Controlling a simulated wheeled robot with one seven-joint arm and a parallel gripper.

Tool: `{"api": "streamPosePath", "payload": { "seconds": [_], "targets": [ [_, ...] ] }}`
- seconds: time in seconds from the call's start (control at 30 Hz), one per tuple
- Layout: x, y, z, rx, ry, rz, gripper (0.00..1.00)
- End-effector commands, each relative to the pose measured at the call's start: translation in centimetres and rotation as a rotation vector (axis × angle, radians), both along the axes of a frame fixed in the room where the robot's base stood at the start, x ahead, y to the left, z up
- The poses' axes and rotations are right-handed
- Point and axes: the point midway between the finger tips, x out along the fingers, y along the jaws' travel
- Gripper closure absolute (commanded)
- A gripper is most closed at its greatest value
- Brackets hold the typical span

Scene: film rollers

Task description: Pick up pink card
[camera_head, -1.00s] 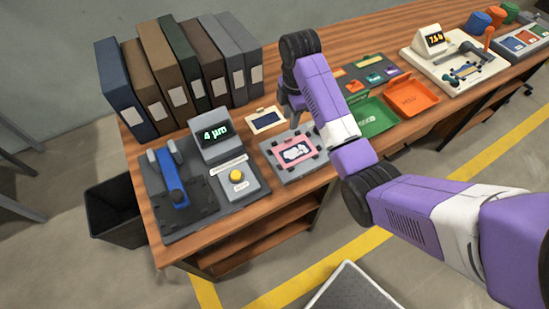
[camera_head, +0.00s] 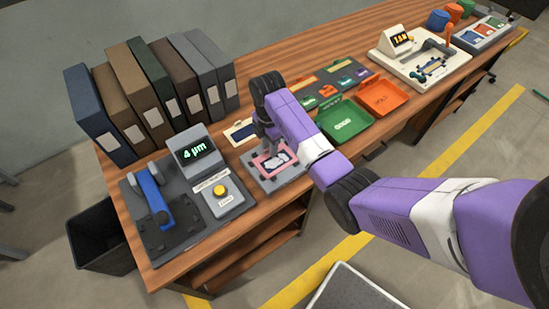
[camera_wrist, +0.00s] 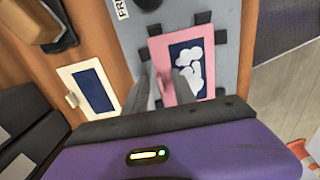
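The pink card (camera_head: 258,165) lies flat on a grey stand on the bench; it has a dark blue middle with white shapes. The wrist view shows the same pink card (camera_wrist: 158,52) held among dark corner clips. My gripper (camera_head: 267,143) is over the card's back edge, pointing down. In the wrist view my gripper (camera_wrist: 164,90) looks open, one finger beside the card's edge and the other over its dark middle. A pink tab shows between the fingers. I cannot tell whether they touch the card.
A cream card (camera_wrist: 66,74) with a blue middle lies beside the stand. A device with a lit display (camera_head: 195,150) and yellow button stands left. Binders (camera_head: 130,105) line the back. Green (camera_head: 345,122) and orange (camera_head: 382,97) trays sit to the right.

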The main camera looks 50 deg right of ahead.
Motion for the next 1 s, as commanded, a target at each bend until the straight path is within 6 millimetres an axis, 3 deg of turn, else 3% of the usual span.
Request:
{"api": "streamPosePath", "payload": {
  "seconds": [0.1,0.3,1.0],
  "targets": [
    [-0.01,0.0,0.0,0.0,0.0,0.0,0.68],
    [-0.01,0.0,0.02,0.0,0.0,0.0,1.0],
    [0.0,0.0,0.04,0.0,0.0,0.0,1.0]
  ]
}}
